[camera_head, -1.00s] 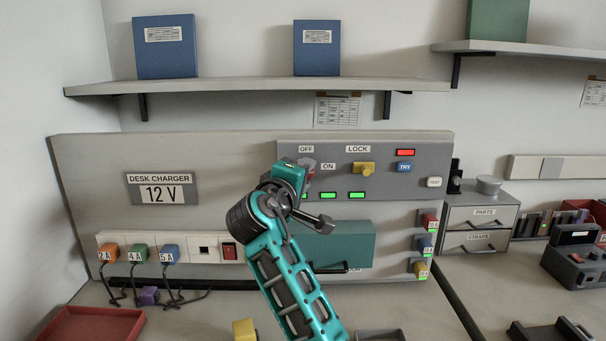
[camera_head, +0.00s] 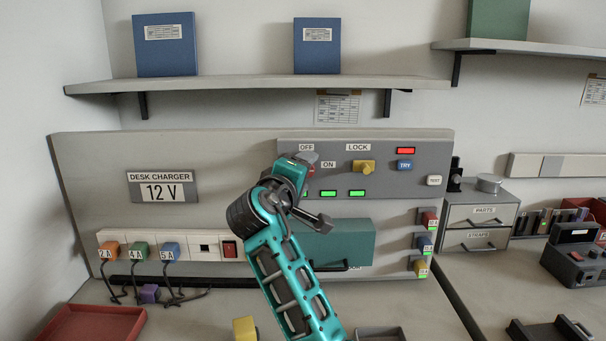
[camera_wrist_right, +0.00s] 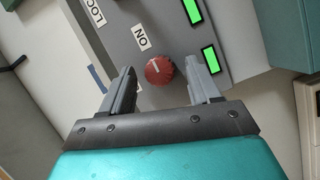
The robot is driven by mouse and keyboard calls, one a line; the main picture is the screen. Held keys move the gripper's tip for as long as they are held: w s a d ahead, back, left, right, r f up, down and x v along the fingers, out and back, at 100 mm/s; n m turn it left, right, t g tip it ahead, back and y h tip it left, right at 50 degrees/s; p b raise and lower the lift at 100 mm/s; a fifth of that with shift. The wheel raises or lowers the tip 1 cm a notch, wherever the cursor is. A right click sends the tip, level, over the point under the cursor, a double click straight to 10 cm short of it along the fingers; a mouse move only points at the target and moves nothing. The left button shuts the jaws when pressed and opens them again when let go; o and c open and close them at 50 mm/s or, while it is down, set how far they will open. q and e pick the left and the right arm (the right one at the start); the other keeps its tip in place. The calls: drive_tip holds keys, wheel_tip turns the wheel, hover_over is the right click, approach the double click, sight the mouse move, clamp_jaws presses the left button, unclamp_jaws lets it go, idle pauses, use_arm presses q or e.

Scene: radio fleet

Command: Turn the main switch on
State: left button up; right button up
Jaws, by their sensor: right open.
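The main switch is a round red knob (camera_wrist_right: 159,70) with a pale pointer mark, on the grey control panel (camera_head: 390,184). In the right wrist view it sits beside the ON label (camera_wrist_right: 141,37), between the two fingers of my right gripper (camera_wrist_right: 161,74). These fingers are open, one on each side of the knob, with gaps showing; contact cannot be made out. In the head view my right gripper (camera_head: 302,168) is at the panel below the OFF label (camera_head: 306,147) and hides most of the knob. My left gripper is not in view.
A yellow lock knob (camera_head: 363,167), a blue TRY button (camera_head: 404,165) and a red lamp (camera_head: 405,151) are right of my gripper. Green lamps (camera_head: 357,193) glow below. A teal cover (camera_head: 345,245) lies lower. A shelf (camera_head: 250,87) runs above the panel.

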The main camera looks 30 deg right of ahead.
drive_tip(key=v, duration=1.3)
drive_tip(key=shift+b, duration=0.35)
drive_tip(key=shift+f, duration=0.1)
